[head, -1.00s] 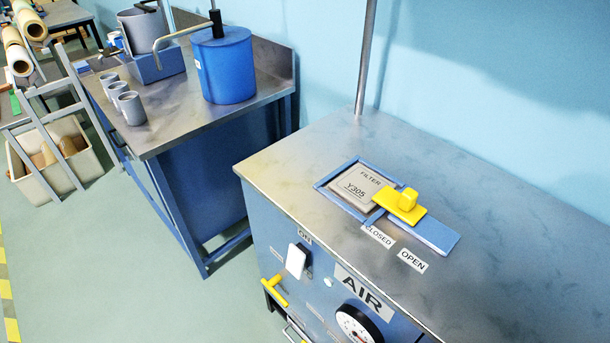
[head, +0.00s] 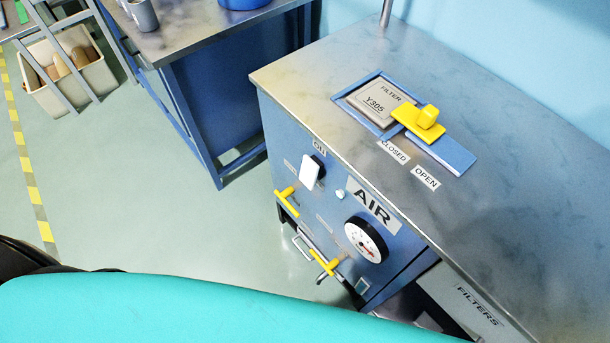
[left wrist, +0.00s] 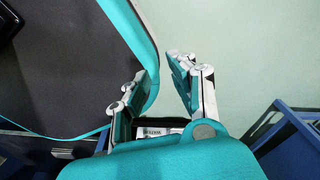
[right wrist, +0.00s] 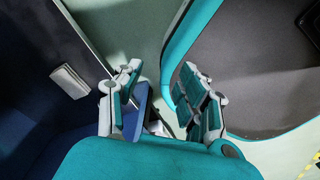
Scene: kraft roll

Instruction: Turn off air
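The blue air cabinet (head: 290,150) with a steel top stands at centre right in the head view. Its front carries an AIR label (head: 374,212), a round white gauge (head: 366,239) and a black switch with a white lever (head: 311,172) below a label reading ON. Two yellow handles, one left (head: 287,202) and one lower (head: 324,263), stick out of the front. My left gripper (left wrist: 158,75) is open and empty over the floor. My right gripper (right wrist: 160,75) is open and empty. Neither gripper shows in the head view.
A filter plate (head: 378,100) with a yellow-knobbed slide (head: 418,121) sits on the cabinet top, beside CLOSED and OPEN labels. A FILTERS drawer or bin (head: 470,300) is at lower right. Another blue table (head: 215,85) stands at left. Floor between is clear.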

